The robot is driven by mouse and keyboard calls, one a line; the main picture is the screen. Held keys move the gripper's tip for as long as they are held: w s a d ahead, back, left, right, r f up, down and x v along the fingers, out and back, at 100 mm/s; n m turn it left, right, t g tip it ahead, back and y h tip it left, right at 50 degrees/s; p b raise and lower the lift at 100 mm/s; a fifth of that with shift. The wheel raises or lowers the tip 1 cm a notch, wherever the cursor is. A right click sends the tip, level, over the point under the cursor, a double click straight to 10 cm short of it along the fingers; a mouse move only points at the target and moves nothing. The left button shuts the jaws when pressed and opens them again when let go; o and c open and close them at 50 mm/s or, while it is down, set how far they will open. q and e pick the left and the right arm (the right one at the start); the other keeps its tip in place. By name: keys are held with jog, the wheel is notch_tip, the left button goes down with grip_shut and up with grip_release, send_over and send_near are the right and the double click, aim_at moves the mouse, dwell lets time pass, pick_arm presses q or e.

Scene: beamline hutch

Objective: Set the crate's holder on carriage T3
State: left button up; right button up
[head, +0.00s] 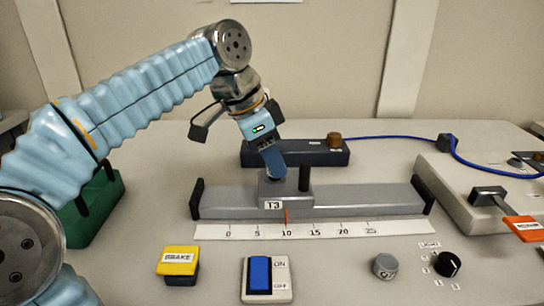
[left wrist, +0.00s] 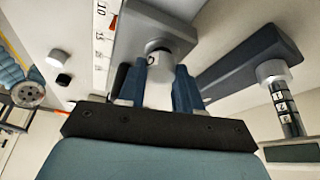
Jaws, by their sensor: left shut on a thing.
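Carriage T3 (head: 285,192) is a grey block with a "T3" label on the rail, and a black post (head: 305,179) stands at its right side. My left gripper (head: 274,168) points down over the carriage's left part. In the left wrist view its blue fingers (left wrist: 160,92) are shut on a pale, round holder (left wrist: 158,70) with a dark mark. The holder is hidden in the head view. A grey round part shows at its far end against the carriage; I cannot tell whether it is seated. The green crate (head: 110,205) is at left, partly behind my arm.
A dark block (head: 295,154) with a brown knob (head: 334,137) lies behind the rail (head: 370,198). A scale strip (head: 320,230), yellow brake button (head: 178,262), blue switch (head: 261,276) and knobs lie in front. A grey box (head: 470,190) with a blue cable is at right.

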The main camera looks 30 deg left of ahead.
pick_arm(q)
jog(key=shift+f+b, duration=0.35)
jog(key=shift+f, duration=0.1)
dwell(0.3)
jog(key=o, duration=1.1)
jog(key=p+v, duration=0.3)
jog(key=v, duration=1.1)
jog(key=shift+f, duration=0.1)
